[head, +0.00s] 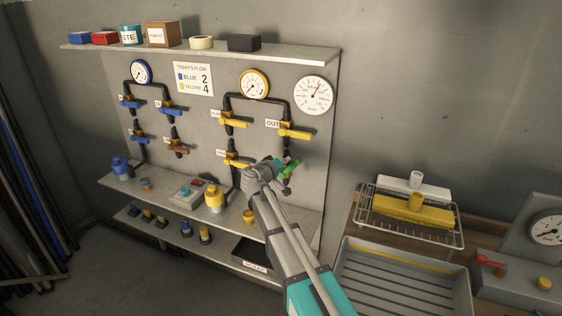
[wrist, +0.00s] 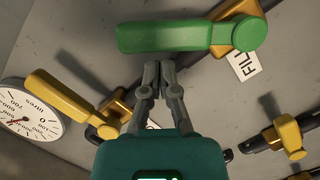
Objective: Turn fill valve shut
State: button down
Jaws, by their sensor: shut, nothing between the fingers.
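The fill valve has a green lever handle (head: 291,167) on the grey panel, just past my gripper in the head view. In the wrist view the green handle (wrist: 165,36) lies across the top, with its round pivot end at the right beside a partly visible FILL label (wrist: 246,66). My gripper (wrist: 160,68) is shut and empty, its fingertips close together just below the handle's edge in the picture. I cannot tell whether they touch it. In the head view my gripper (head: 285,182) is partly hidden against the handle and my wrist.
A yellow OUT valve lever (head: 295,131) sits above the green handle, and another yellow lever (head: 237,160) to its left. A white dial (head: 314,95) is at upper right. A lower shelf (head: 305,214) holds small items. A grey tray (head: 405,280) stands at right.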

jog(key=shift+d, duration=0.15)
dwell(0.3)
jog(key=shift+s+d+f, duration=0.1)
jog(key=shift+s+d, duration=0.05)
jog(key=shift+d, duration=0.1)
